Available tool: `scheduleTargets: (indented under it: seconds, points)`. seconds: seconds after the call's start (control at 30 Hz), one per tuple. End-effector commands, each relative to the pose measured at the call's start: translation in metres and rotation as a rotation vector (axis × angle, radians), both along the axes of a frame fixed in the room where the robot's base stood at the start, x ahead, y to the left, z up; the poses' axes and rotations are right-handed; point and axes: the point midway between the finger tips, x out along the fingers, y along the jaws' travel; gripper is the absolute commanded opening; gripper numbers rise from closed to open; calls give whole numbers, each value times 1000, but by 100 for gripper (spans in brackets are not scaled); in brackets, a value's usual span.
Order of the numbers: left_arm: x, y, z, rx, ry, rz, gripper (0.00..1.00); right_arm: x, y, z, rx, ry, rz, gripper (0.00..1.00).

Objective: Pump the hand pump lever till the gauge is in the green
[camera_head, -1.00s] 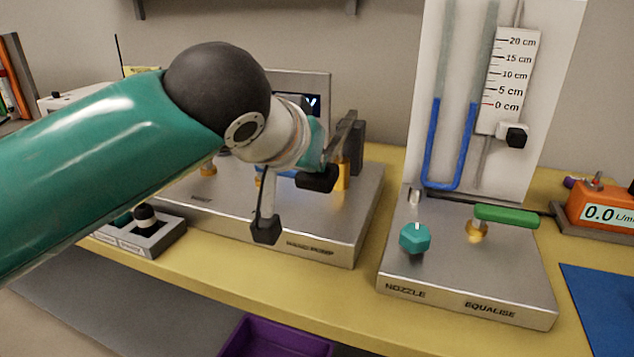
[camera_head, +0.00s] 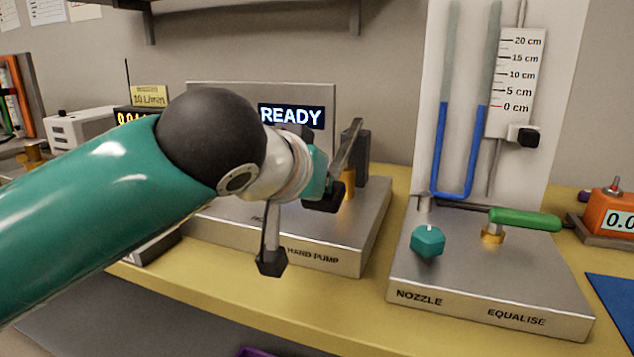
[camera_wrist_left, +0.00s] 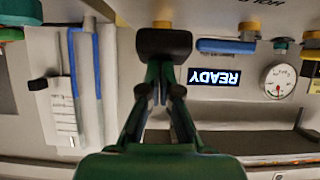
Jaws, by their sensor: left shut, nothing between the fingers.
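The hand pump's base (camera_head: 340,230) stands at mid-picture in the head view, labelled HAND PUMP on its front. A grey slanted bar (camera_head: 348,146), apparently the pump lever, rises beside a dark post above a brass piece. My left gripper (camera_head: 324,197) is shut and empty, just in front of the bar and brass piece; I cannot tell whether it touches them. Its closed tips also show in the left wrist view (camera_wrist_left: 164,43). The round white gauge (camera_wrist_left: 278,82) shows there with a red mark; its reading is too small to tell. My arm hides it in the head view.
A READY display (camera_head: 291,116) stands behind the pump. To the right is a base with a teal nozzle knob (camera_head: 428,241), a green equalise handle (camera_head: 525,219) and a blue-filled tube panel (camera_head: 461,150). An orange meter (camera_head: 609,210) sits at the right edge.

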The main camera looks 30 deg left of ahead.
Motion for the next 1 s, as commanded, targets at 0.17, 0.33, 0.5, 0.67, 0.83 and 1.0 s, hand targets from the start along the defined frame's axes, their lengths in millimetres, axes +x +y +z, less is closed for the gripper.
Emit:
scheduleTargets:
  seconds: [0.17,0.33,0.5,0.67,0.83,1.0]
  points:
    - [0,-3,-16,6,41,4,0,0,0,-2,0,0,0,0]
    - [-1,-3,-9,6,39,3,0,0,0,3,0,0,0,0]
    - [-5,-5,17,5,23,-2,0,0,0,20,0,0,0,0]
    - [-20,-9,44,1,3,-10,0,0,0,36,0,0,0,0]
    - [-57,-13,62,3,-2,-10,0,0,0,46,0,0,0,0]
    - [-84,-16,74,2,-3,-9,0,0,0,54,0,0,0,0]
